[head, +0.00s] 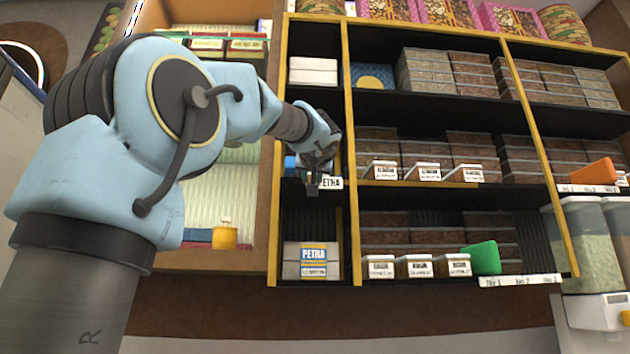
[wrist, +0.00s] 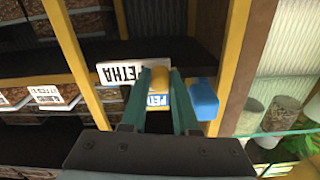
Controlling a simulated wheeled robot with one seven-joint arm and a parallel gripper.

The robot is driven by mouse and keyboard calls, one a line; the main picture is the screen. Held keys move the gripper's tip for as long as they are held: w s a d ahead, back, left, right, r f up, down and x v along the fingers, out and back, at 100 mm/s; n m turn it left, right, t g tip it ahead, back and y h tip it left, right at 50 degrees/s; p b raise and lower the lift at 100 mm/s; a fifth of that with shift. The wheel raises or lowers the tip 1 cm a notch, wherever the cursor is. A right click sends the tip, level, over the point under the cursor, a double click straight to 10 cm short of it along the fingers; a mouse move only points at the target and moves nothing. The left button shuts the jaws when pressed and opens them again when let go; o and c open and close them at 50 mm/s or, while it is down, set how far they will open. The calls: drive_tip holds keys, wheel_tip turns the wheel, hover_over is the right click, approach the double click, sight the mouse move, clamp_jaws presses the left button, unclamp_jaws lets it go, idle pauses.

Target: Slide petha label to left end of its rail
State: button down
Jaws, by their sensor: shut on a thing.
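The petha label (head: 331,183) is a small white card with black letters on the front of a narrow shelf bay. It sits toward the bay's right post. In the wrist view the label (wrist: 118,74) appears upside down. My gripper (head: 313,188) is at the label's left part and covers its first letter. In the wrist view my gripper (wrist: 160,75) is shut on the label, its fingers around the label's end. The exact contact is partly hidden by the fingers. The rail itself is hard to make out.
A blue object (head: 290,163) stands left of my gripper; it also shows in the wrist view (wrist: 204,98). A petha box (head: 313,262) is on the shelf below. A yellow post (head: 350,130) bounds the bay on the right. Brown sweet boxes (head: 378,147) fill the neighbouring bay.

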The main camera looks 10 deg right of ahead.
drive_tip(key=shift+a, duration=0.2)
drive_tip(key=c, duration=0.7)
unclamp_jaws()
drive_tip(key=shift+o, duration=0.2)
drive_tip(key=shift+s, duration=0.1)
drive_tip(key=s+a+b, duration=0.1)
drive_tip(key=s+b, duration=0.2)
drive_tip(key=s, duration=0.7)
drive_tip(key=shift+s+a, duration=0.2)
drive_tip(key=shift+s, duration=0.05)
